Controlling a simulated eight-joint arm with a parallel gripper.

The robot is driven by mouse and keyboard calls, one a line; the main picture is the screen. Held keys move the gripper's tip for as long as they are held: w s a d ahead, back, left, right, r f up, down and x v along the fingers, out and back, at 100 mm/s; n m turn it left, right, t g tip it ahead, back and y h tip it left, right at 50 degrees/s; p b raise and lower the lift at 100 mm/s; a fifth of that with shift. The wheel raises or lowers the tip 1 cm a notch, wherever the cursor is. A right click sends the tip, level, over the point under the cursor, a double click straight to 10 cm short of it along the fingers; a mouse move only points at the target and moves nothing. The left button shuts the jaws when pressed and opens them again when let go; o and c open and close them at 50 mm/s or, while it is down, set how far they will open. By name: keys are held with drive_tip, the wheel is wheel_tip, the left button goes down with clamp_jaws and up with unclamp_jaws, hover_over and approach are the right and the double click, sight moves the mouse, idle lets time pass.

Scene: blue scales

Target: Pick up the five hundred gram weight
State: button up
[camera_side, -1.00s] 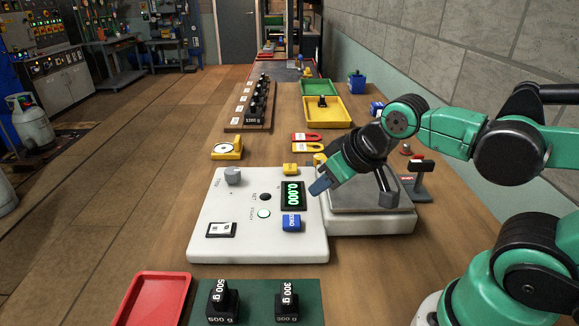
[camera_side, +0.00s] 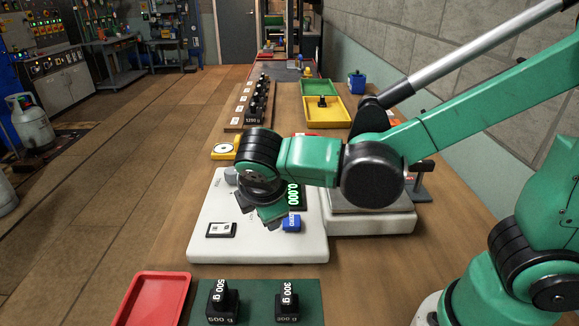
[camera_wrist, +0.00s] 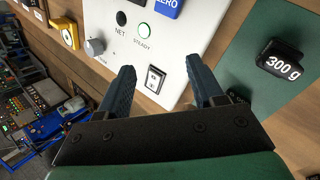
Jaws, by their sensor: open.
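The five hundred gram weight (camera_side: 222,303) is a black block with a knob on top, marked "500 g" in white. It stands upright on the left part of a green mat (camera_side: 256,290) at the near edge of the table. In the wrist view I cannot make it out clearly. My gripper (camera_side: 268,222) is above the white scale panel (camera_side: 210,256), farther back than the weight and apart from it. In the wrist view my gripper (camera_wrist: 160,85) has its two dark fingers spread with nothing between them.
A 300 g weight (camera_side: 287,302) stands on the same mat, to the right; it also shows in the wrist view (camera_wrist: 285,60). A red tray (camera_side: 150,300) lies left of the mat. The scale's metal plate (camera_side: 345,203) is behind my arm. A yellow tray (camera_side: 345,118) is farther back.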

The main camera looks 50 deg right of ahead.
sight(218, 289)
drive_tip(key=s+a+f+n+t+h, duration=0.1)
drive_tip(key=a+f+n, duration=0.1)
drive_tip(key=a+n, duration=0.2)
drive_tip(key=s+a+f+n+t+h, duration=0.1)
drive_tip(key=a+f+n+t+h, duration=0.1)
drive_tip(key=a+n, duration=0.2)
drive_tip(key=s+a+f+n+t+h, duration=0.1)
drive_tip(key=s+a+f+n+h, duration=0.1)
drive_tip(key=a+n, duration=0.2)
drive_tip(key=shift+a+f+n, duration=0.3)
drive_tip(key=shift+a, duration=0.25)
drive_tip(key=shift+t, duration=0.3)
drive_tip(key=shift+x, duration=2.75)
clamp_jaws()
drive_tip(key=shift+r, duration=0.1)
